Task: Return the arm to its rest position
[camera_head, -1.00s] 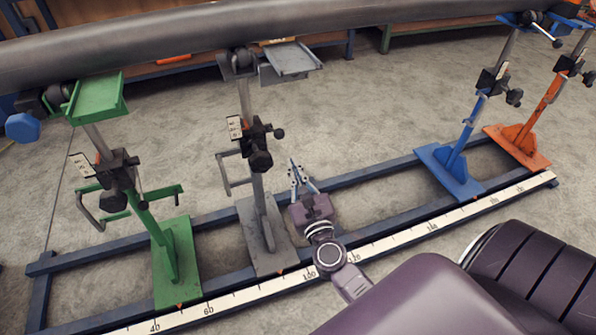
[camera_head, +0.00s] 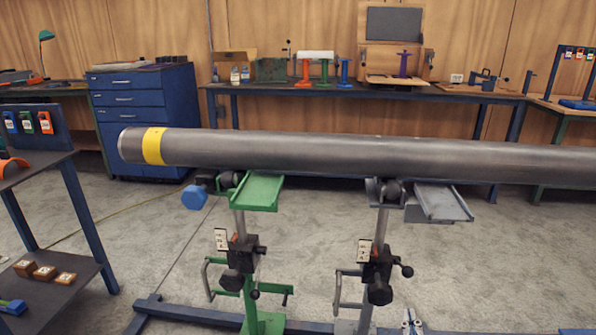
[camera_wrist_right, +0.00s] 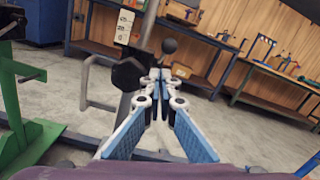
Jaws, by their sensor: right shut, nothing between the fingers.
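My right gripper (camera_head: 411,319) shows only as its fingertips at the bottom edge of the head view, low and to the right of the grey stand's post (camera_head: 366,305). In the right wrist view the fingers of this gripper (camera_wrist_right: 158,78) meet at their tips, shut and empty. There the tips overlap the view of the grey stand's black clamp (camera_wrist_right: 130,74), and I cannot tell the gap between them. The rest of the right arm is out of the head view. My left gripper is not in view.
A long grey pipe (camera_head: 300,150) with a yellow band lies across the green stand (camera_head: 262,190) and the grey stand. A blue floor rail (camera_head: 185,312) runs below. A dark shelf (camera_head: 60,255) stands at left. Workbenches (camera_head: 440,93) line the back wall.

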